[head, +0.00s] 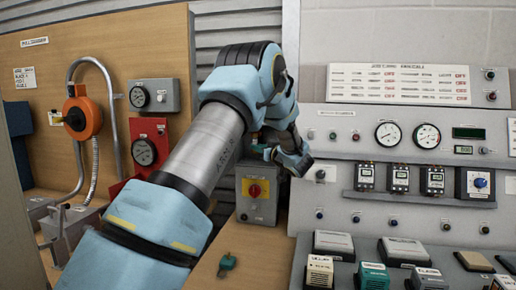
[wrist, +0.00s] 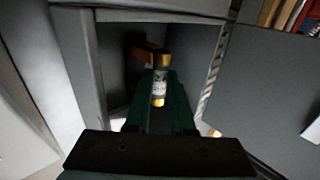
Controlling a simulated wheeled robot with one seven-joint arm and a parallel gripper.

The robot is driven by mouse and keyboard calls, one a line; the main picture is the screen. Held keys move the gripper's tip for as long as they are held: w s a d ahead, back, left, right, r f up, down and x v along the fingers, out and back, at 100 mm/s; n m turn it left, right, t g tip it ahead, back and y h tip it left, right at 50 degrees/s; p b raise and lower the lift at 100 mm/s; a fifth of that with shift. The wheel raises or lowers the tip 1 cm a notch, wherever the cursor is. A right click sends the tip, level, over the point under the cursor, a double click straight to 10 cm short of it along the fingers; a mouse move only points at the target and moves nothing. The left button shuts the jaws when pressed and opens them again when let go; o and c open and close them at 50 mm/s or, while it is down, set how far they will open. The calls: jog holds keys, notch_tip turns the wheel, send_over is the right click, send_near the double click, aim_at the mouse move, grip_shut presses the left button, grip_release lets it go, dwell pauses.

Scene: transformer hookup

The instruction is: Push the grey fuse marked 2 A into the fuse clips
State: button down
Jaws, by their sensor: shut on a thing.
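The fuse (wrist: 160,86) shows in the wrist view with brass end caps and a pale grey body; its dark marking looks like 2 A. My gripper (wrist: 161,97) has its green fingers shut on the fuse, one on each side. A copper-coloured clip (wrist: 143,54) shows just beyond the fuse's far end, inside a grey open-fronted box (wrist: 80,60). I cannot tell whether the fuse touches the clip. A second clip is not clearly seen. In the head view my arm hides the fuse and most of the gripper.
The box walls stand close on both sides of my gripper. In the head view, a grey switch box with a red knob (head: 256,189) stands below my wrist. A meter panel (head: 400,150) is at the right. A green object (head: 228,263) lies on the wooden bench.

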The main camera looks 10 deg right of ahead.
jog(key=shift+s+d+h, duration=0.25)
jog(key=shift+d+h, duration=0.05)
jog(key=shift+d, duration=0.3)
jog(key=shift+s+a, duration=0.35)
jog(key=shift+s, duration=0.35)
jog(key=shift+a, duration=0.15)
jog(key=shift+w+a, duration=0.25)
jog(key=shift+a, duration=0.2)
jog(key=shift+d, duration=0.1)
jog(key=shift+w+d, duration=0.35)
jog(key=shift+w, duration=0.3)
dwell(0.7)
